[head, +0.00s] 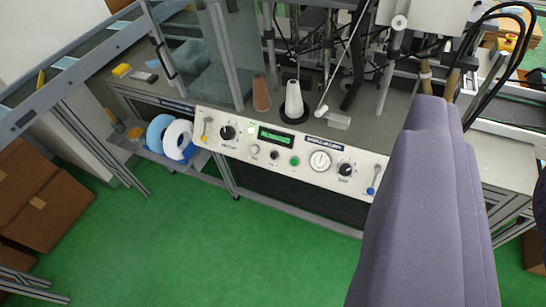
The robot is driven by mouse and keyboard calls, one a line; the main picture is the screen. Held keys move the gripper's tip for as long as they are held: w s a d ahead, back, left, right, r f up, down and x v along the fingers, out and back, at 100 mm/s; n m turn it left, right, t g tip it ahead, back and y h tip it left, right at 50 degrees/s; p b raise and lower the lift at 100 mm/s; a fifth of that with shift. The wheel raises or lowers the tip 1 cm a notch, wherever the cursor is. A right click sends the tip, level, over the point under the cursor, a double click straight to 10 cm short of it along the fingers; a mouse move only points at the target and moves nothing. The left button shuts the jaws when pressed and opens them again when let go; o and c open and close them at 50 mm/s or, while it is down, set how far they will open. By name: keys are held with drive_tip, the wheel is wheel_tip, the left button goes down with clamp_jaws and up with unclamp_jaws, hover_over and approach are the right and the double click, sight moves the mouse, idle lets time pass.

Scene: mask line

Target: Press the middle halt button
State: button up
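A cream control panel (240,146) runs along the front of the machine bench. It carries a lit green display (276,138), black knobs at both ends, a round white dial (320,161), a green button (294,161) and small dark and pale buttons. I cannot pick out a middle halt button on it. A yellow box (511,42) with a small reddish top is at the far upper right; I cannot tell whether it is a halt button. A large grey-purple padded shape (428,210), apparently mine, rises at the right and covers the panel's right end. Its finger opening does not show.
White and blue spools (178,139) sit at the bench's left end. A white cone (294,100) and a brown cone (261,93) stand behind the panel. A conveyor (65,65) and cardboard boxes (48,208) are at left. The green floor (200,250) in front is clear.

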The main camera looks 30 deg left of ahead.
clamp_jaws()
idle(1.5)
